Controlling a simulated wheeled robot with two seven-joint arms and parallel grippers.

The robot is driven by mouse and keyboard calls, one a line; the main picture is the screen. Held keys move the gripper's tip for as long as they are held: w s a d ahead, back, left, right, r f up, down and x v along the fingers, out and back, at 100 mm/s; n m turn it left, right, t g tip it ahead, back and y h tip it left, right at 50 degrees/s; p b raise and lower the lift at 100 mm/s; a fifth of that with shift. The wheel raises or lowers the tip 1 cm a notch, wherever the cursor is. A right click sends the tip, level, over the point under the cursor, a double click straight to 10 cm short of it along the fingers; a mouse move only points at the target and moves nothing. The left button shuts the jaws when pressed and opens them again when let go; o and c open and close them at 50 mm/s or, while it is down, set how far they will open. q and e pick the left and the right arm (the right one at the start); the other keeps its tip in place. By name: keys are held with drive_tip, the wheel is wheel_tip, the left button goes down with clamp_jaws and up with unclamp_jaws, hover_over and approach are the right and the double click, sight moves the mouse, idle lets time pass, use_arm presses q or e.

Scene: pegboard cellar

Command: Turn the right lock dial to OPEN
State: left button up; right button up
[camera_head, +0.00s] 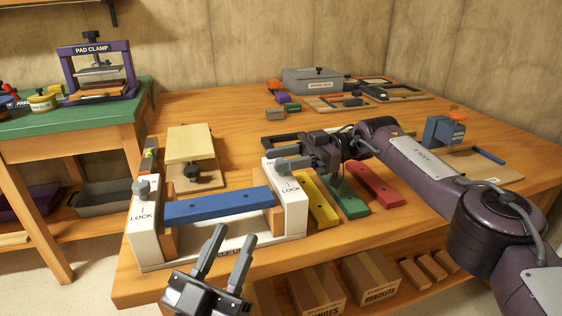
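A white clamp fixture (206,248) stands at the table's front left, with a blue bar (219,205) lying across it between two white posts. Each post is marked LOCK. The left post carries a grey dial (141,188). The right lock dial (268,165) sits on top of the right post (292,213), partly hidden by my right gripper. My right gripper (277,159) reaches in from the right, its fingertips at this dial with a gap between them. Contact with the dial cannot be told. My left gripper (235,234) is open and empty, in front of the fixture.
Yellow (316,203), green (347,199) and red (374,186) bars lie right of the fixture. A wooden block (189,144) stands behind it. A grey box (312,80) and frames are at the back. A pad clamp (98,72) stands on the green bench, left.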

drive_tip(key=shift+o, duration=1)
drive_tip(key=shift+f, duration=0.2)
drive_tip(key=shift+s, duration=0.1)
